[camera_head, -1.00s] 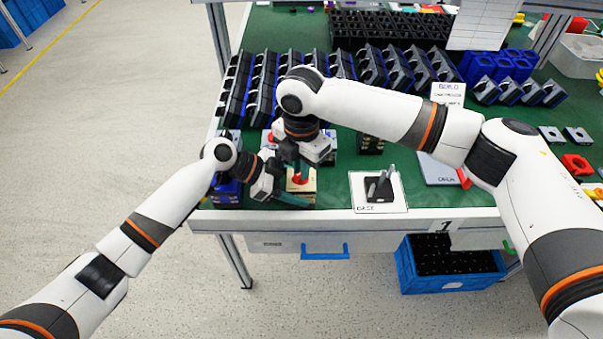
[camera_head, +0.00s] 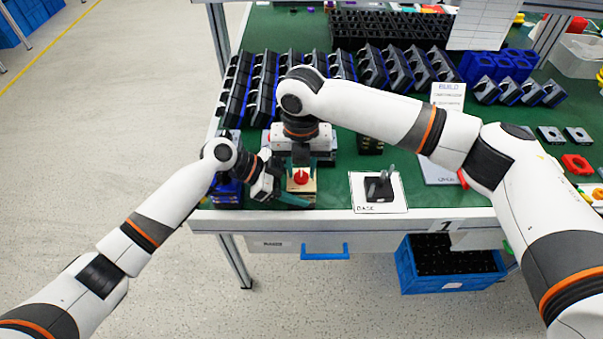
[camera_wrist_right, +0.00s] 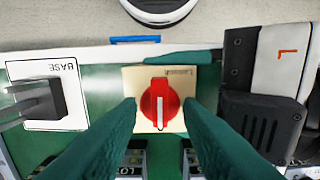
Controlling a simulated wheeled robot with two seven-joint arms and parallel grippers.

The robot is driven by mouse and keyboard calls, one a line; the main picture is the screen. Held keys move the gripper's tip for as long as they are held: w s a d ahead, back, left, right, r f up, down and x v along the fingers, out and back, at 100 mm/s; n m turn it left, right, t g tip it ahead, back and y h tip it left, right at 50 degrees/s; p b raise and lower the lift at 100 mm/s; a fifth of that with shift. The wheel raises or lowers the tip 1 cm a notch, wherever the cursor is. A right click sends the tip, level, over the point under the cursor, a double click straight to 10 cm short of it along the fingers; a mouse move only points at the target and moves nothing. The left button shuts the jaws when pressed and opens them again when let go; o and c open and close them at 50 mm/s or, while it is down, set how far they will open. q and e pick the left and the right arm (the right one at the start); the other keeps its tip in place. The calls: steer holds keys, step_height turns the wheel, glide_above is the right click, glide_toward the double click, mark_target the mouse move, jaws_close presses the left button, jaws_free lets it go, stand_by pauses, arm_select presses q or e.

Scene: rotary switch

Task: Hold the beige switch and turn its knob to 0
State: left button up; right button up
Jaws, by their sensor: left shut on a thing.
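The beige switch (camera_head: 301,200) sits at the front edge of the green table with its red knob (camera_head: 301,178) facing up. In the right wrist view, the knob (camera_wrist_right: 160,103) has a white line lying about straight up and down the picture; small print on the beige plate (camera_wrist_right: 178,73) is too small to read. My left gripper (camera_head: 294,201) is shut on the switch from the left; its fingers are partly hidden. My right gripper (camera_head: 301,165) is above the switch, pointing down. Its two teal fingers (camera_wrist_right: 159,106) are open, one on each side of the knob, with gaps visible.
A white BASE card (camera_head: 402,204) with a black fixture (camera_head: 378,189) lies to the right of the switch. Rows of black and blue parts (camera_head: 262,90) stand behind. Blue parts (camera_head: 227,190) lie left of the switch. A blue bin (camera_head: 405,270) is below the table.

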mark_target(301, 172)
steer(key=shift+r, duration=0.1)
steer(key=shift+r, duration=2.45)
arm_select(q)
steer(key=o, duration=1.1)
steer(key=v, duration=1.2)
steer(key=shift+r, duration=0.1)
